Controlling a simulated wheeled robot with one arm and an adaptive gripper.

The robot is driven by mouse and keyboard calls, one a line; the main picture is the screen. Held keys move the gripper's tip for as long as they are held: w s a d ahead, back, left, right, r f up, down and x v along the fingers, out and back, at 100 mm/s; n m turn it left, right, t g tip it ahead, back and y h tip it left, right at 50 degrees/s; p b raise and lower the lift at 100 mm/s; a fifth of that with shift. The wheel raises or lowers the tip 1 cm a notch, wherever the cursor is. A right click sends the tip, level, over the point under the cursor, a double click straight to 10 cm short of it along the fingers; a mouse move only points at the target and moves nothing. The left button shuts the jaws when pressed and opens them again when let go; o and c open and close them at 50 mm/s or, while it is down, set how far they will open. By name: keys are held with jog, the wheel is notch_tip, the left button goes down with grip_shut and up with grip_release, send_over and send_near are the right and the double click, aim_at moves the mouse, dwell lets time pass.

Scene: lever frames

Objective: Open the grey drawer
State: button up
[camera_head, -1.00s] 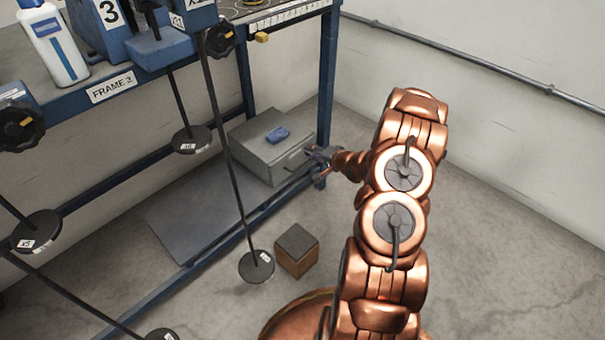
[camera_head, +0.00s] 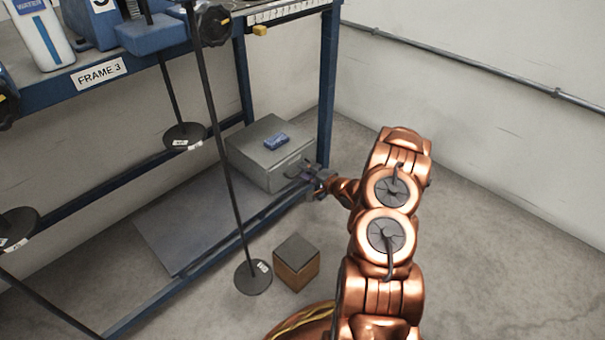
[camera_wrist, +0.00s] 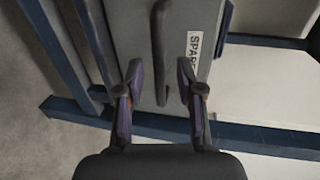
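The grey drawer (camera_head: 286,168) is the front of a grey metal box (camera_head: 250,143) on the lower level of the blue frame. It looks closed. My gripper (camera_head: 306,178) is close in front of it. In the wrist view, the drawer front (camera_wrist: 185,25) has a dark bar handle (camera_wrist: 159,45) and a label (camera_wrist: 193,50) reading "SPAR", partly hidden. My gripper (camera_wrist: 158,90) is open there, one finger on each side of the handle's near end, with gaps to both. I cannot tell how deep the handle sits between the fingers.
A blue block (camera_head: 276,141) lies on the box. A blue frame post (camera_head: 326,95) stands beside my gripper. A lower rail (camera_head: 240,240) runs in front. A brown block with a dark top (camera_head: 297,262) and a weighted rod (camera_head: 253,277) are nearby. Floor at right is clear.

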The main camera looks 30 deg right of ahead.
jog(key=shift+x, duration=0.9)
jog(key=shift+c, duration=0.4)
grip_shut()
